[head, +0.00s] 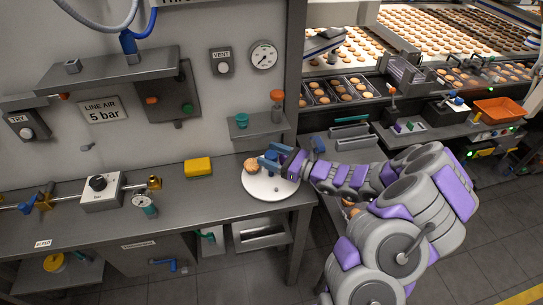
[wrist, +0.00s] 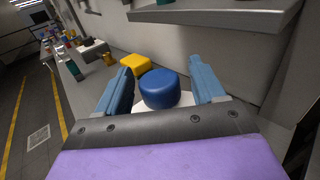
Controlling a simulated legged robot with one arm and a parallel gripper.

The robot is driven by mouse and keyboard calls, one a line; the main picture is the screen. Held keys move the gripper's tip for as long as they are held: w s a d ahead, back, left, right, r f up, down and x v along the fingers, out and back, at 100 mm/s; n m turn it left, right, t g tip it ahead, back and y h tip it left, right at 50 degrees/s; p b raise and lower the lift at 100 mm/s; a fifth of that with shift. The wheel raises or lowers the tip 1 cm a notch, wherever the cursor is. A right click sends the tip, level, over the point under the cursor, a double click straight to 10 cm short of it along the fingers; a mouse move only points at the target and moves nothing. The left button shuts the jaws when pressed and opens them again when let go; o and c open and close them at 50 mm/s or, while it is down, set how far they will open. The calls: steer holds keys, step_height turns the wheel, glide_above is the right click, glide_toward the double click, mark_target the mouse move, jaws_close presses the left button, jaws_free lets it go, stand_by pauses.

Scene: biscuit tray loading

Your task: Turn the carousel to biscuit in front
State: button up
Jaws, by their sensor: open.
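The carousel (head: 268,188) is a round white turntable on the grey bench, with a blue knob (head: 271,156) on it. A brown biscuit (head: 251,165) sits on its far left part in the head view. My gripper (head: 268,161) is at the knob, coming from the right. In the wrist view, the blue knob (wrist: 160,89) stands between my two blue fingers (wrist: 163,88), with gaps on both sides. The fingers are open. The biscuit is not visible in the wrist view.
A yellow block (head: 198,167) lies on the bench (head: 105,210) left of the carousel. A small shelf (head: 258,128) with a teal and an orange item juts from the wall above. A metal bin (head: 262,234) hangs below the bench front.

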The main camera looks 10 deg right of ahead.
steer(key=shift+c, duration=0.5)
jaws_close()
